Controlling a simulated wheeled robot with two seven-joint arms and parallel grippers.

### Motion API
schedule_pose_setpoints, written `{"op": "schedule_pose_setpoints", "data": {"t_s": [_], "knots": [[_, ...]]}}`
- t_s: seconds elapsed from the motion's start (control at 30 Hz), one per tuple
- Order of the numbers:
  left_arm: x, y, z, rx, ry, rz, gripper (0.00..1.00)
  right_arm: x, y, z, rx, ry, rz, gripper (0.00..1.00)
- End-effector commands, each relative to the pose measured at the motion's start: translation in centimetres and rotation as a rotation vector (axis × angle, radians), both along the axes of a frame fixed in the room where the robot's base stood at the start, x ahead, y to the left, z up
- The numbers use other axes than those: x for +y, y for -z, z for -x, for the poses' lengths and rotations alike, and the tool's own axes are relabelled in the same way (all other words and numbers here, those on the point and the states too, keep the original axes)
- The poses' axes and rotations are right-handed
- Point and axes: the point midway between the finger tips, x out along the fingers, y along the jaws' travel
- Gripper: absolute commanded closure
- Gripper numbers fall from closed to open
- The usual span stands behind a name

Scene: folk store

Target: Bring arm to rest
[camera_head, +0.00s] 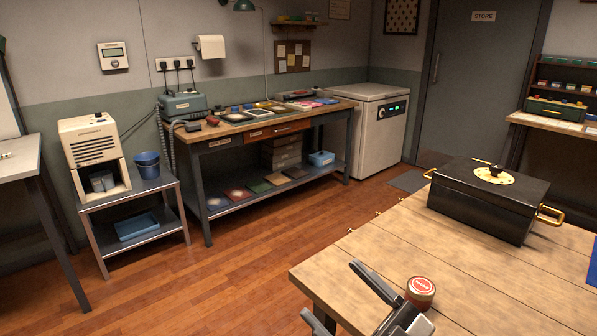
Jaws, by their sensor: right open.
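My right gripper (333,291) is at the bottom of the head view, over the near left edge of the wooden table (455,265). Its two dark fingers are spread apart, with nothing between them. A small round jar with a red lid and a pale label (421,287) shows just right of the gripper. I cannot tell whether the gripper touches it. My left gripper is out of view.
A black box with brass handles (480,212) sits farther back on the table. A workbench (230,136) with trays, a white chest unit (367,135) and a small metal stand (155,183) line the back wall. The wooden floor (235,265) between is clear.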

Motion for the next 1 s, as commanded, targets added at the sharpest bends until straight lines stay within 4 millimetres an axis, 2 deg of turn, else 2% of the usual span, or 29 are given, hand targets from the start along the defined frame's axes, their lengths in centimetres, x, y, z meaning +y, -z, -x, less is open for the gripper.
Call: {"op": "schedule_pose_setpoints", "data": {"t_s": [0.03, 0.1, 0.2, 0.3, 0.4, 0.5, 0.6, 1.0], "knots": [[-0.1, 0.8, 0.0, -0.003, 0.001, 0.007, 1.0, -1.9, 4.4, -0.5, 0.164, 0.144, -0.043, 0.25], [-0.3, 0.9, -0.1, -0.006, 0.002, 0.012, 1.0, -4.1, 9.2, -0.6, 0.355, 0.292, -0.047, 0.25], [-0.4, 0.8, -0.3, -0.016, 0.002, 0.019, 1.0, -6.3, 15.9, 1.2, 0.616, 0.431, -0.014, 0.25], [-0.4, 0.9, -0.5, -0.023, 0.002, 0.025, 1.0, -7.4, 21.4, 4.0, 0.835, 0.499, 0.035, 0.25], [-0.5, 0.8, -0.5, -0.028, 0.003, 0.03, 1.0, -7.8, 25.0, 6.8, 0.994, 0.52, 0.078, 0.25], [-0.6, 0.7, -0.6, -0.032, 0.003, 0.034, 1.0, -7.9, 27.1, 8.8, 1.09, 0.522, 0.108, 0.25], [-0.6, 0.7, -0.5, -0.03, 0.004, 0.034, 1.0, -7.9, 27.8, 9.7, 1.131, 0.52, 0.121, 0.25], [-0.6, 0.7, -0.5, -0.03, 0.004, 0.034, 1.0, -7.9, 27.8, 9.7, 1.131, 0.52, 0.121, 0.25]]}}
